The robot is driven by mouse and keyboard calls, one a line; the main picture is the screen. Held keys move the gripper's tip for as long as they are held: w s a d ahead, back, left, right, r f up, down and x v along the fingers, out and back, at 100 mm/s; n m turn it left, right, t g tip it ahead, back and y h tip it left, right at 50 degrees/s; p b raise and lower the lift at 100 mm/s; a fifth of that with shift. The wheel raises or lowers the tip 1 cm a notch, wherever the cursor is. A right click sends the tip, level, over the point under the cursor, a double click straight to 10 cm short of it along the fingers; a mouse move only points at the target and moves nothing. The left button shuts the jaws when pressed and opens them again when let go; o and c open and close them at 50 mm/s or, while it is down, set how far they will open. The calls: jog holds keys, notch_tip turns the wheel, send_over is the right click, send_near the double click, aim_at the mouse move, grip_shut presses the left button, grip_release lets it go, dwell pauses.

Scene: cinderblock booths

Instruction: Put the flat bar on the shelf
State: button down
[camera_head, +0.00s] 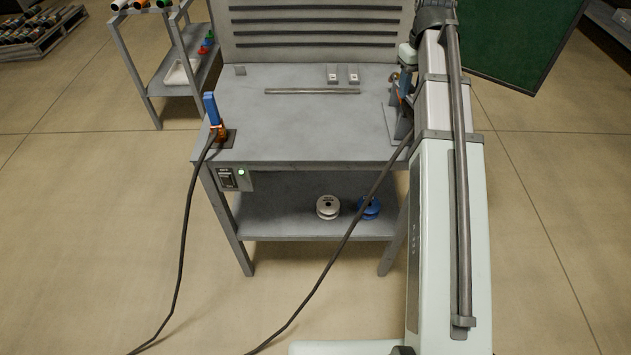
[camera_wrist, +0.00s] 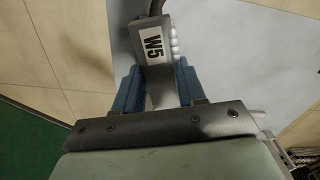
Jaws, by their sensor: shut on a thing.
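A long thin grey bar (camera_head: 312,91) lies across the back of the grey workbench (camera_head: 290,135), away from my gripper. In the wrist view my gripper (camera_wrist: 158,66) has its blue fingers shut on a grey piece marked W5 (camera_wrist: 153,45), with white bumps along one side and a dark cable at its top. I cannot tell what this piece is as a whole. In the head view the gripper is at the bench's right edge, mostly hidden by my arm. The bench's lower shelf (camera_head: 285,222) and a grey shelf rack (camera_head: 152,72) at the back left are in view.
A blue and orange corded tool (camera_head: 212,112) stands at the bench's left edge. A grey bracket (camera_head: 394,122) stands at the right. Two small blocks (camera_head: 342,73) sit at the back. White (camera_head: 328,207) and blue (camera_head: 369,208) spools sit on the lower shelf. The bench's middle is clear.

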jog(key=s+a+f+n, duration=0.1)
jog(key=a+f, duration=0.1)
jog(key=a, duration=0.8)
jog(key=s+a+f+n, duration=0.2)
jog(key=a, duration=0.8)
jog(key=s+a+f+n, duration=0.1)
jog(key=a+f, duration=0.2)
jog(key=a, duration=0.8)
jog(key=s+a+f+n, duration=0.2)
jog(key=s+a+f, duration=0.3)
jog(key=a, duration=0.2)
jog(key=s+a+f+n, duration=0.1)
jog(key=s+a+f, duration=0.3)
jog(key=s+a, duration=0.3)
notch_tip(320, 180, down, 14)
jog(key=d+r+n, duration=0.1)
jog(key=d, duration=0.1)
jog(key=n, duration=0.7)
send_over(323, 191)
notch_tip(323, 191, down, 24)
jog(key=shift+s+a+f, duration=0.1)
jog(key=shift+a+f, duration=0.05)
jog(key=shift+f, duration=2.45)
jog(key=shift+f, duration=0.1)
